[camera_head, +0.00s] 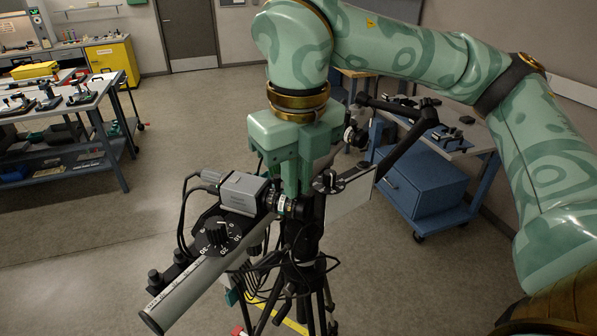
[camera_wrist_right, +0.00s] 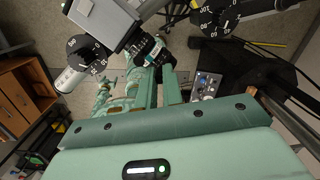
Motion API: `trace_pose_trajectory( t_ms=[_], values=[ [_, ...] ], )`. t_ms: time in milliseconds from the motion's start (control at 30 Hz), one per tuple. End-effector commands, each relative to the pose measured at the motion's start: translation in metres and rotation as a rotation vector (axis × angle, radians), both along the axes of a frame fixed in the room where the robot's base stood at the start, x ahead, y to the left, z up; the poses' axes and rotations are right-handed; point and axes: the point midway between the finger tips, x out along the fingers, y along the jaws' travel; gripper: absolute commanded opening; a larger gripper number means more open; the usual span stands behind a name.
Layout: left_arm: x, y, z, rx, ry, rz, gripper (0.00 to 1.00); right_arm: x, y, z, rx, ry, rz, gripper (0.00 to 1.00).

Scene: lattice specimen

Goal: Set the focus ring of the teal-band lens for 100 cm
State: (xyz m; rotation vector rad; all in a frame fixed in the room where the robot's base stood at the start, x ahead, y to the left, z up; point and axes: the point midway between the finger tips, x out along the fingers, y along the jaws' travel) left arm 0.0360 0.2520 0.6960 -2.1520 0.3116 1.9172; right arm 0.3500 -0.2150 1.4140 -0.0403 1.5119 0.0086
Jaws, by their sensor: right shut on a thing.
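The teal-band lens (camera_head: 281,204) sits on the front of a grey box camera (camera_head: 243,192) on a tripod rig. It has a narrow green-teal band and pale markings too small to read. My right gripper (camera_head: 293,192) hangs down from above, its fingers shut on the lens at the focus ring. The right wrist view also shows the lens (camera_wrist_right: 152,50) between the fingertips (camera_wrist_right: 160,66), next to the camera body (camera_wrist_right: 103,18). The fingers hide part of the ring, so its setting cannot be read. My left gripper is not in view.
A black numbered dial (camera_head: 216,236) and a long grey tube (camera_head: 190,287) lie close left of the lens. A white plate (camera_head: 350,197) and black arm stand close right. Cables and tripod legs (camera_head: 308,275) hang below. Benches stand farther off; the floor between is clear.

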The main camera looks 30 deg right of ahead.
Motion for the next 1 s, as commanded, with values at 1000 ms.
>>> trace_pose_trajectory(
  t_ms=[1000],
  values=[
    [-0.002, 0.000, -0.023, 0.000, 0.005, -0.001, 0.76, -0.014, 0.020, -0.007, -0.380, -0.269, -0.001, 0.33]
  ],
)
